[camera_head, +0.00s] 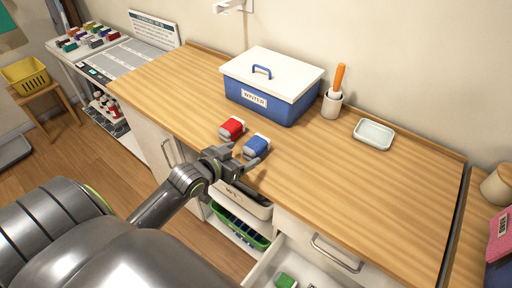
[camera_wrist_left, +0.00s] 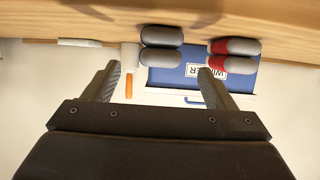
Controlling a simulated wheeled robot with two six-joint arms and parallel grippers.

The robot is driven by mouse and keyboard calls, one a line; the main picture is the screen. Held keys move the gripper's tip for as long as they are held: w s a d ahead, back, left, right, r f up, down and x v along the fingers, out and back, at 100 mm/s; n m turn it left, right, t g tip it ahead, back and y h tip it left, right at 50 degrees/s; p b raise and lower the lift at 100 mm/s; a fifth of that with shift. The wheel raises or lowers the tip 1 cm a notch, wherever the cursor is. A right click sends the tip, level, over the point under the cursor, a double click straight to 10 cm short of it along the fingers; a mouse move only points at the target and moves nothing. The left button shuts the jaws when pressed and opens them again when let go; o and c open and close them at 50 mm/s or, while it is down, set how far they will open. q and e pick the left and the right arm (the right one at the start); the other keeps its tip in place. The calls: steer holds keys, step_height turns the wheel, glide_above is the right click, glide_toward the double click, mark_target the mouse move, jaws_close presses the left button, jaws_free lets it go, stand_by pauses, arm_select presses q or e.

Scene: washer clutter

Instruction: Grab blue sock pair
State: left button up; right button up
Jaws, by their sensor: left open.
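The blue sock pair (camera_head: 257,146) lies on the wooden counter near its front edge, showing blue with pale grey ends. In the left wrist view, which appears upside down, the pair (camera_wrist_left: 161,46) looks grey and sits ahead of the space between my fingers. My left gripper (camera_head: 242,164) is open and empty at the counter's front edge, just in front of the blue pair. Its two fingers also show in the left wrist view (camera_wrist_left: 160,85), apart from the socks. I cannot tell the exact gap. My right gripper is not in view.
A red sock pair (camera_head: 232,128) lies close to the left of the blue one. Behind stand a blue WINTER box (camera_head: 262,101) with a white lid and an orange-handled brush in a holder (camera_head: 332,103). A dish (camera_head: 374,134) is farther right. An open drawer (camera_head: 262,272) is below.

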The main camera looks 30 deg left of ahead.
mark_target(247, 152)
arm_select(q)
steer(key=shift+p+x, duration=0.55)
steer(key=shift+x, duration=2.7)
steer(key=shift+s+f, duration=0.1)
steer(key=shift+f, duration=0.1)
steer(key=c, duration=1.1)
